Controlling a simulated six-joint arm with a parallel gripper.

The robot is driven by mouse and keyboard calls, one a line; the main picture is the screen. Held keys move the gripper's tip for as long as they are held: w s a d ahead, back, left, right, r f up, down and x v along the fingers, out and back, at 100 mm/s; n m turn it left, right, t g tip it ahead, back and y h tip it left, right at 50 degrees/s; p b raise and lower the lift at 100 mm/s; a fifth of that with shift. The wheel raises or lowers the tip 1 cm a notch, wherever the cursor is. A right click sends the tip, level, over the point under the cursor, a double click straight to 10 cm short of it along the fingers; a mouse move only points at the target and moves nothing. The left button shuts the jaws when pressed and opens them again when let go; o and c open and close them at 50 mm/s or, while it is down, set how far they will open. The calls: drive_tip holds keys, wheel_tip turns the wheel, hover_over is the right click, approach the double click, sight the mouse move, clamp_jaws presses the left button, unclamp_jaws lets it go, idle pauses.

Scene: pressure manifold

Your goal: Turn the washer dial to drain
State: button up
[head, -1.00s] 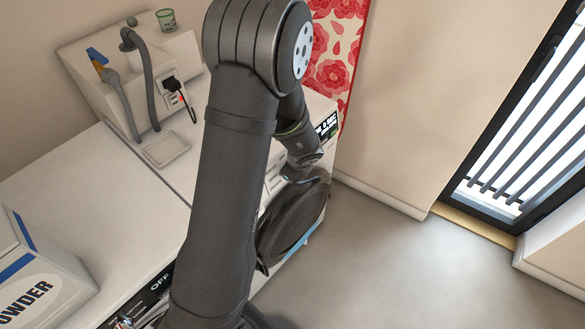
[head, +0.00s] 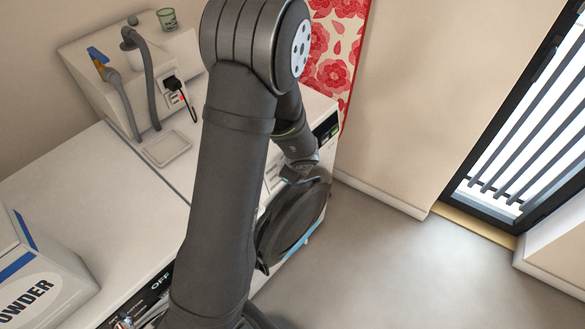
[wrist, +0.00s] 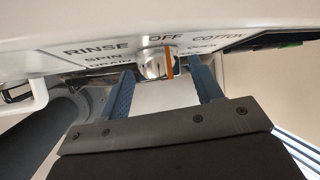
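The washer dial (wrist: 153,63) is a silver knob with an orange stripe on its right side in the wrist view. I cannot tell whether the fingertips reach past the knob's face. In the head view my arm hides the dial and most of the gripper.
A dark round door (head: 290,222) stands open-looking below my wrist. A dark display (head: 326,127) is beside the wrist. A powder box (head: 45,275) stands on the near white top. Hoses (head: 147,85) and a plug are at the back. The floor to the right is clear.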

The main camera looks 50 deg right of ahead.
idle(0.3)
drive_tip(key=v, duration=1.7)
drive_tip(key=shift+s+r, duration=0.1)
drive_tip(key=shift+r, duration=0.1)
drive_tip(key=d+m+y, duration=0.3)
drive_tip(key=d, duration=0.2)
drive_tip(key=x, duration=1.7)
drive_tip(key=shift+w+a+r, duration=0.15)
drive_tip(key=shift+w+r, duration=0.05)
drive_tip(key=shift+w, duration=0.05)
